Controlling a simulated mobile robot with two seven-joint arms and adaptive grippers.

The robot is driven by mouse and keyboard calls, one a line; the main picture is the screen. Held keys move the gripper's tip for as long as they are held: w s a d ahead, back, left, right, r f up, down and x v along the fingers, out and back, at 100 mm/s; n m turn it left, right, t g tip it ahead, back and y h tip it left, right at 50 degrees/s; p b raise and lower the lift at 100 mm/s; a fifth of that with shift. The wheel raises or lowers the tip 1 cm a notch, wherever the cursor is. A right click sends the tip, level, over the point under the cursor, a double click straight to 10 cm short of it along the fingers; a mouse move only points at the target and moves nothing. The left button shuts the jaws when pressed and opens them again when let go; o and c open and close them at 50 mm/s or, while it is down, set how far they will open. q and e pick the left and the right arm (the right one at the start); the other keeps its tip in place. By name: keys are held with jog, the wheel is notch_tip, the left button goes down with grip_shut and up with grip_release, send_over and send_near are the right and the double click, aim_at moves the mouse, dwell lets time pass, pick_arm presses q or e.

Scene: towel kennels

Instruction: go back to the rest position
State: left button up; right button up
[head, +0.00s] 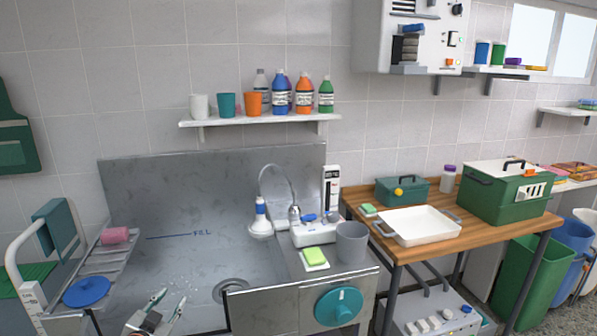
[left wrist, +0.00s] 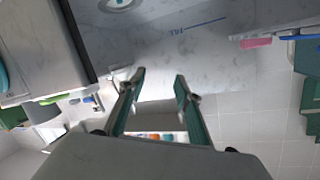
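My left gripper (head: 170,298) is at the bottom left of the head view, over the steel sink basin (head: 205,262). Its two fingers stand apart with nothing between them. The left wrist view also shows this gripper (left wrist: 160,75) open and empty, with the basin's FILL mark beyond the fingertips. My right gripper is not in either view.
A rack with a pink roll (head: 115,235) and a blue lid (head: 87,291) is left of the basin. A steel cabinet with a teal knob (head: 338,306) stands on the right. Farther right, a wooden table (head: 400,251) bears a white tray (head: 425,238) and green boxes.

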pick_arm(q)
jog(key=s+d+f+g, duration=0.1)
jog(key=s+d+f, duration=0.3)
jog(key=s, duration=0.8)
jog(key=s+d+f+g+h, duration=0.1)
jog(key=s+d+f, duration=0.3)
jog(key=s+f, duration=0.5)
jog(key=s+d+f+n+g+h, duration=0.1)
jog(key=s+d+f+g, duration=0.2)
jog(key=s, duration=1.3)
notch_tip(320, 180, down, 4)
jog(key=shift+d+f, duration=0.1)
jog(key=shift+d, duration=1)
